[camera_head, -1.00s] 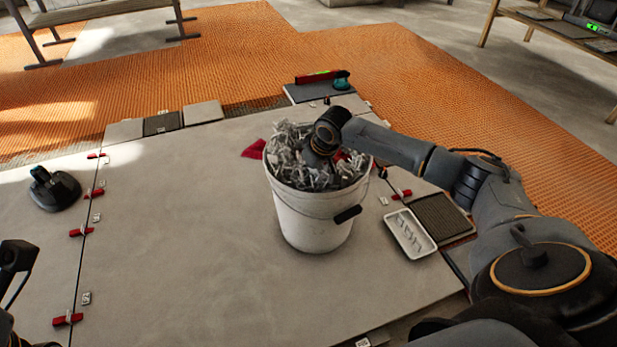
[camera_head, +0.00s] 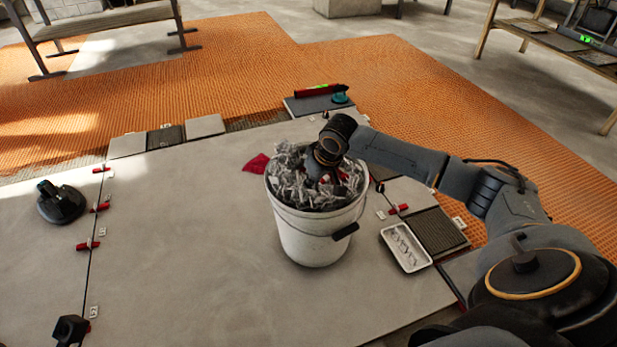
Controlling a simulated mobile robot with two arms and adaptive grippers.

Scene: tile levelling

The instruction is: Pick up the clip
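A white bucket (camera_head: 305,238) stands on the large grey tiles, heaped with grey-white clips (camera_head: 292,183). My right arm reaches in from the right, and its gripper (camera_head: 322,178) points down into the heap. Its fingertips are hidden among the clips, so I cannot tell whether it is open or holds a clip. Part of my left gripper (camera_head: 70,328) shows at the bottom left, low over the tiles; its fingers are not clear. Small clips with red wedges (camera_head: 88,245) sit along the tile joint at the left.
A white tray (camera_head: 405,248) with clips lies right of the bucket, beside a dark ribbed tile (camera_head: 438,231). A black suction cup (camera_head: 60,203) stands at the left. The tile between is clear.

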